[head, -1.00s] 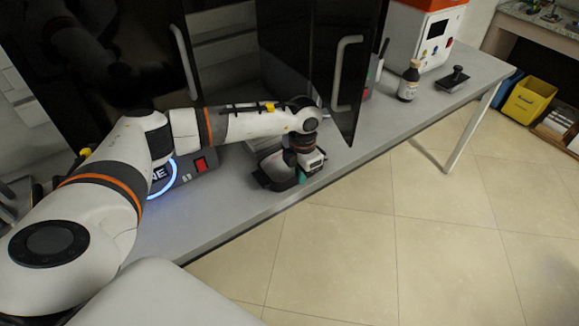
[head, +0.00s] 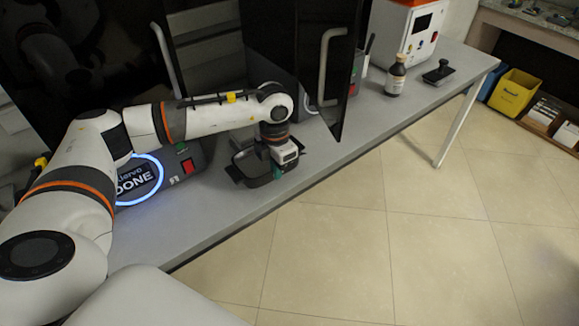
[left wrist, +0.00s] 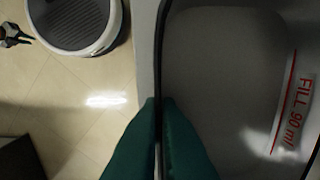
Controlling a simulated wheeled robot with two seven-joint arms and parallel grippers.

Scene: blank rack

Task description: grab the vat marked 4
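A dark grey vat (head: 257,176) with a black rim sits on the bench near its front edge, in front of the cabinet. My left gripper (head: 279,172) is at its front right side, pointing down. In the left wrist view the two teal fingers (left wrist: 159,140) are closed together with the vat's thin rim wall between them. The vat's grey inside (left wrist: 225,60) shows there, with a label in red reading "FILL 90 ml". I cannot see a number 4 on it. My right gripper is not in view.
A dark cabinet door (head: 322,70) with a handle hangs open just right of the vat. A device with a lit ring reading "DONE" (head: 138,178) stands left. A brown bottle (head: 396,76) and a black stamp-like object (head: 440,72) stand farther along the bench (head: 225,222).

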